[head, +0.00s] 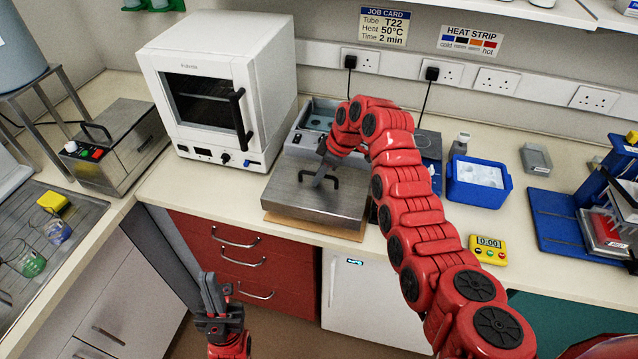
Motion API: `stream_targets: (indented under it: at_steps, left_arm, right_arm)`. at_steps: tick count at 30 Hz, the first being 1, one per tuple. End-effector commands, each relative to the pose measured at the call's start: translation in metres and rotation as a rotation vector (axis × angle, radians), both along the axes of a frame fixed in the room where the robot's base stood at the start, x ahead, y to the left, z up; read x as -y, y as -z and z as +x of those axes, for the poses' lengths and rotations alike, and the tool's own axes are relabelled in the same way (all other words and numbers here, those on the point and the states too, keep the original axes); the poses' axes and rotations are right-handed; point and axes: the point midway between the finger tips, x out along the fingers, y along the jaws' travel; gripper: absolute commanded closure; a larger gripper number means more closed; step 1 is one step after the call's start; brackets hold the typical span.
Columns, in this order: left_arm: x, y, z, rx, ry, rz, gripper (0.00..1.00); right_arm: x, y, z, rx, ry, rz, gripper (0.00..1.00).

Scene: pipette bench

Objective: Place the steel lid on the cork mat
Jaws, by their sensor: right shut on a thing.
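The steel lid (291,197) is a flat brushed-metal slab with a black handle on top. It is in the middle of the head view, over the cork mat (315,229). Only a tan front strip of the mat shows below the lid's front edge. I cannot tell whether the lid rests on the mat or is slightly above it. My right gripper (322,181) reaches down from behind and is shut on the lid's handle. My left gripper (212,292) hangs in front of the red drawers, away from the lid; its finger gap is unclear.
A grey water bath (314,116) stands behind the lid, and a white oven (215,85) is to its left. A blue tub (478,181) and a yellow timer (488,249) are to the right. A lidded steel bath (116,150) stands near the sink.

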Motion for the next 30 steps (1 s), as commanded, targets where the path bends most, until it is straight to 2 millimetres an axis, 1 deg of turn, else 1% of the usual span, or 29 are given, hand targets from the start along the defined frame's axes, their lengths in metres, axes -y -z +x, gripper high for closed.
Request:
stream_targets:
  at_steps: [1, 5, 7, 12, 15, 20, 25, 26, 30]
  left_arm:
    - [0.000, -0.007, 0.000, 0.000, 0.000, 0.000, 1.00]
    - [0.000, -0.012, 0.000, 0.000, 0.000, 0.000, 1.00]
    - [0.000, -0.019, 0.000, 0.000, 0.000, 0.000, 1.00]
    - [0.000, -0.027, 0.000, 0.000, 0.000, 0.000, 1.00]
    - [0.000, -0.026, 0.000, 0.000, 0.000, 0.000, 1.00]
    - [0.000, -0.025, 0.000, 0.000, 0.000, 0.000, 1.00]
    - [0.000, -0.019, 0.000, 0.000, 0.000, 0.000, 1.00]
    - [0.000, -0.020, 0.000, 0.000, 0.000, 0.000, 1.00]
    - [0.000, -0.021, 0.000, 0.000, 0.000, 0.000, 1.00]
  right_arm:
    - [0.000, 0.003, 0.000, -0.001, 0.000, 0.000, 1.00]
    - [0.000, 0.016, 0.000, 0.000, 0.000, 0.000, 1.00]
    - [0.000, 0.024, 0.000, -0.001, 0.000, -0.001, 1.00]
    - [0.000, 0.045, 0.001, 0.002, 0.000, -0.001, 1.00]
    - [0.000, 0.050, 0.002, 0.006, 0.000, 0.000, 1.00]
    - [0.000, 0.050, 0.002, 0.006, 0.000, 0.000, 1.00]
    - [0.000, 0.054, 0.002, 0.006, 0.000, 0.001, 1.00]
    - [0.000, 0.053, 0.002, 0.005, 0.001, 0.000, 0.82]
    - [0.000, 0.053, 0.001, 0.004, 0.001, 0.001, 0.57]
